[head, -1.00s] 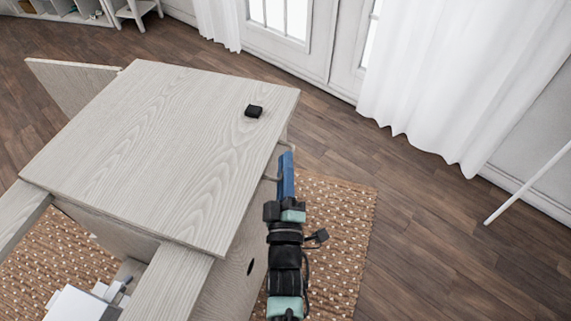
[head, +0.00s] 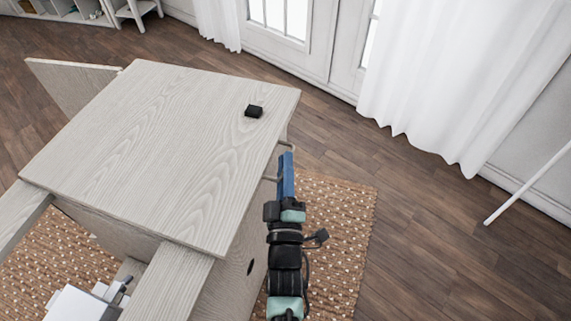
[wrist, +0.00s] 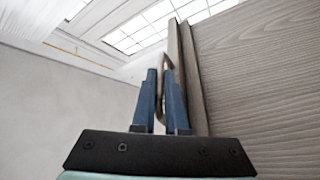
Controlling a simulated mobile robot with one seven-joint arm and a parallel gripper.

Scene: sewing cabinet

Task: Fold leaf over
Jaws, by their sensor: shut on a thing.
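The cabinet's pale wood-grain leaf (head: 150,150) lies flat as the top panel in the head view. It also shows at the right of the wrist view (wrist: 260,70). My gripper (head: 286,160) is at the right edge of the panel, slightly below the top surface. In the wrist view, the blue fingers of my gripper (wrist: 164,95) are shut on a thin beige handle (wrist: 164,55) beside the panel edge. The handle's bent bar (head: 272,163) shows at the fingertips in the head view. My fingers hide part of it.
A small black block (head: 253,111) sits on the panel near its far right corner. A white machine (head: 80,303) is partly visible below at lower left. A woven rug (head: 340,215) lies under the cabinet.

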